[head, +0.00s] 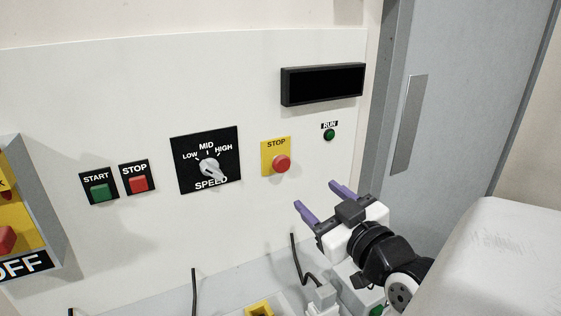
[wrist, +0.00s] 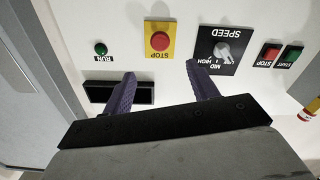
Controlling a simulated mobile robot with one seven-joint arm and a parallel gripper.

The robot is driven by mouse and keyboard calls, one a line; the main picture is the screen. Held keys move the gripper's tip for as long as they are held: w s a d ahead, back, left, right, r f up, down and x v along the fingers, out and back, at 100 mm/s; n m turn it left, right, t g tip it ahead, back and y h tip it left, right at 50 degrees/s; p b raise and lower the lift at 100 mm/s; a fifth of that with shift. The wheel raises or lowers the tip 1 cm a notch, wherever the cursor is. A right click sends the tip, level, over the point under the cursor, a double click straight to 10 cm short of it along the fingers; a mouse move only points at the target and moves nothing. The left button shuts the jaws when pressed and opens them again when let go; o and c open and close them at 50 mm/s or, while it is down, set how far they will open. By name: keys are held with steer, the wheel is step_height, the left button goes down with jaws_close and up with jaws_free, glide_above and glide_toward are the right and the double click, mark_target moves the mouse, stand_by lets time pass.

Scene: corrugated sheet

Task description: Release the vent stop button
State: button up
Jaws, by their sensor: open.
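A round red mushroom button (head: 282,163) sits on a yellow plate marked STOP (head: 268,144) on the white wall panel. It also shows, upside down, in the wrist view (wrist: 160,41). A flat square red STOP button (head: 138,184) on a black plate is farther left, beside the green START button (head: 100,192). No label reading "vent" is visible. My gripper (head: 316,194) is open and empty, below and to the right of the mushroom button, clear of the panel. In the wrist view the button appears beyond the gap between the purple fingers (wrist: 160,76).
A SPEED knob (head: 211,170) is left of the yellow plate. A black display (head: 323,84) and a green RUN lamp (head: 329,134) are above and right. A yellow box (head: 22,215) juts out at far left. A grey door (head: 450,110) stands at right.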

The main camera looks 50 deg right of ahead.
mark_target(284, 165)
steer(key=p+x, duration=0.4)
steer(key=x, duration=0.7)
steer(key=shift+w+d+r, duration=0.1)
steer(key=shift+w, duration=0.25)
steer(key=shift+w+d, duration=0.2)
steer(key=shift+w, duration=0.4)
steer(key=c, duration=1)
steer(key=shift+s+a+f+b, duration=0.15)
steer(key=shift+s+f+b, duration=0.2)
steer(key=shift+b, duration=0.2)
steer(key=shift+s+r, duration=0.2)
steer(key=shift+s, duration=0.1)
steer(key=o, duration=1)
steer(key=shift+s+a, duration=0.1)
